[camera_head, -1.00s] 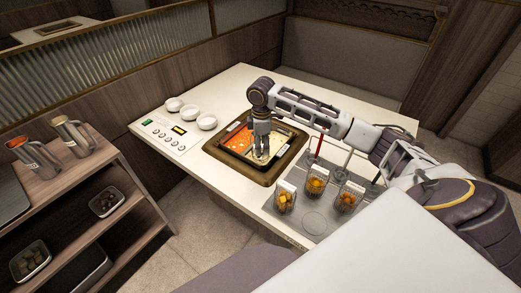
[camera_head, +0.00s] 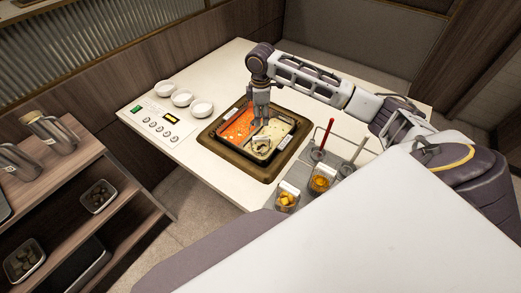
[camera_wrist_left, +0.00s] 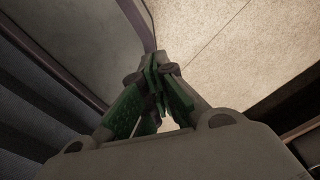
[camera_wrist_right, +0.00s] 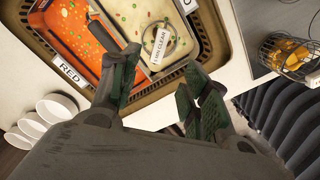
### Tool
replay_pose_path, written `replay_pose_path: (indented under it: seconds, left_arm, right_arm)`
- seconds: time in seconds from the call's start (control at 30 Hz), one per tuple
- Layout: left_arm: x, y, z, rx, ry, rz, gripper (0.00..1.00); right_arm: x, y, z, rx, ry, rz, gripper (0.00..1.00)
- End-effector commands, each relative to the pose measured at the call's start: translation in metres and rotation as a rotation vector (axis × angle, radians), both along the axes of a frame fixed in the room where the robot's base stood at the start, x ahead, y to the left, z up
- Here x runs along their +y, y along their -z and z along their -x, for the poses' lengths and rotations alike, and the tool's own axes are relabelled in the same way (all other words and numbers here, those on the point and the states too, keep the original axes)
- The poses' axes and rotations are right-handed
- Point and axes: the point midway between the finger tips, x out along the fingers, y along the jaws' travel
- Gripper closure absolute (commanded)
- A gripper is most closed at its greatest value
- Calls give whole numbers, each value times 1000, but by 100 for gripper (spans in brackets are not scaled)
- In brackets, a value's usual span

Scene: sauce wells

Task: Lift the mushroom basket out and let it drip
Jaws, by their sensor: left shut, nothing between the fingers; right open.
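The pot (camera_head: 222,164) is set in the table, with red broth (camera_head: 238,130) in one half and pale broth (camera_head: 284,127) in the other. A round wire basket (camera_head: 262,145) sits in the pale half. My right gripper (camera_head: 261,121) points down above the pot, close to the basket. Its fingers (camera_wrist_right: 160,88) are apart and empty. My left gripper (camera_wrist_left: 157,88) is shut and empty above the floor; it is outside the head view.
Two baskets of orange food, one (camera_head: 287,199) left of the other (camera_head: 321,180), stand on a grey tray near a red-handled upright tool (camera_head: 326,134). White bowls (camera_head: 182,98) and a control panel (camera_head: 157,123) are at the left. A shelf (camera_head: 60,190) stands left.

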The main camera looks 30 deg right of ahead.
Motion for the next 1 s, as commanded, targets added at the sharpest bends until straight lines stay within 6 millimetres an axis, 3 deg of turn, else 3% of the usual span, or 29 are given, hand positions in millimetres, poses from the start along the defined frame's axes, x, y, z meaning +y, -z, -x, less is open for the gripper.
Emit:
replay_pose_path:
  seconds: [0.37,0.8,1.0]
  left_arm:
    - [-8,1,5,6,-3,8,100]
    - [-13,1,-2,-2,-5,13,100]
    - [-6,1,-2,-3,-2,7,100]
  right_arm:
    - [0,11,0,1,1,0,54]
    - [0,68,0,2,1,0,54]
    - [0,83,0,0,0,0,54]
